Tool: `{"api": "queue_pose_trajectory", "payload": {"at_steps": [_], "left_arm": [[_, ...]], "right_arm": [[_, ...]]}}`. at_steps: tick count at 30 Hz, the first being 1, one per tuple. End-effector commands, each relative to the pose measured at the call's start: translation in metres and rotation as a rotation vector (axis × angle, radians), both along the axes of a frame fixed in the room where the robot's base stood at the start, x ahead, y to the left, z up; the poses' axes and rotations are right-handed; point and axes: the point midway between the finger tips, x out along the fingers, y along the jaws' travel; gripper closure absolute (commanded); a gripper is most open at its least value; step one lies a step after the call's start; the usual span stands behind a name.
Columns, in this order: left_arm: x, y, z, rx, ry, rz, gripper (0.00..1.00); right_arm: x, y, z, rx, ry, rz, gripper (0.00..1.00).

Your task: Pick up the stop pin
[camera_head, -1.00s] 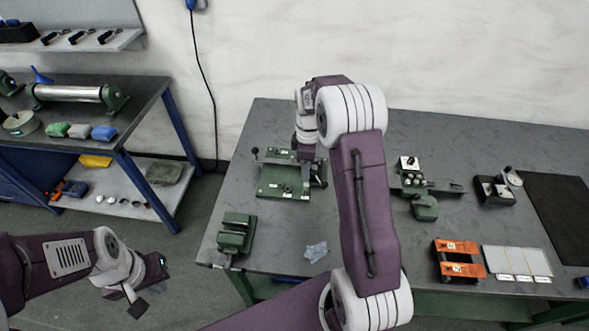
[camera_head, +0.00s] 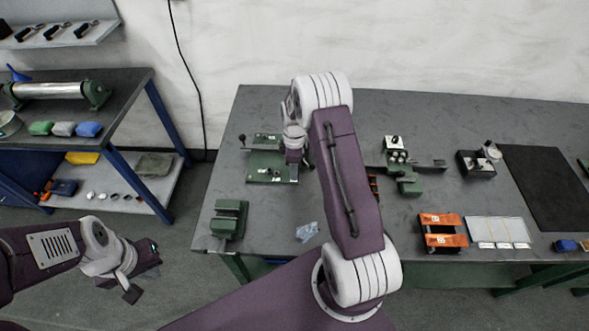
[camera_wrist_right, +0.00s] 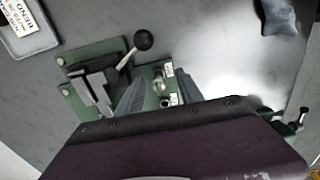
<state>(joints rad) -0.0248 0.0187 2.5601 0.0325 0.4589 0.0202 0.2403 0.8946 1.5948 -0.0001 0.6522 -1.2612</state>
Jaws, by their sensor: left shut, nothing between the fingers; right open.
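My right gripper (camera_head: 294,156) is over the right part of a green fixture plate (camera_head: 258,172) at the table's back left. In the right wrist view its two ribbed fingers (camera_wrist_right: 160,98) are open, with nothing held. Small metal, pin-like pieces (camera_wrist_right: 162,84) on the green plate show between and beyond the fingertips. I cannot tell for certain which piece is the stop pin; the gripper body hides part of the fixture. A lever with a black ball knob (camera_wrist_right: 143,40) stands close by. My left gripper (camera_head: 142,280) is shut and empty, off the table at lower left.
A green vise block (camera_head: 229,219) and a bluish crumpled piece (camera_head: 307,231) lie near the front left. A green clamp device (camera_head: 405,172), orange-topped stand (camera_head: 443,232), white tray (camera_head: 490,230) and black mat (camera_head: 545,188) are to the right.

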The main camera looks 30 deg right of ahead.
Motion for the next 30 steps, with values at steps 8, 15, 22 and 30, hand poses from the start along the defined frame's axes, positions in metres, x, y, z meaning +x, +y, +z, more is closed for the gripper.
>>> {"api": "queue_pose_trajectory", "payload": {"at_steps": [8, 15, 22, 30], "left_arm": [[0.000, 0.000, 0.000, 0.000, 0.000, 0.000, 1.00], [0.000, 0.000, 0.000, 0.000, 0.000, 0.000, 1.00], [0.000, 0.000, -0.004, 0.000, 0.000, 0.000, 1.00], [0.000, 0.000, -0.010, 0.000, 0.000, 0.000, 1.00]], "right_arm": [[0.000, 0.000, 0.000, 0.000, 0.000, 0.000, 0.87], [0.000, 0.000, 0.000, 0.000, 0.000, 0.000, 1.00], [0.002, 0.000, 0.017, -0.001, -0.005, 0.000, 1.00], [0.001, 0.000, 0.081, -0.001, -0.005, 0.000, 1.00]]}}
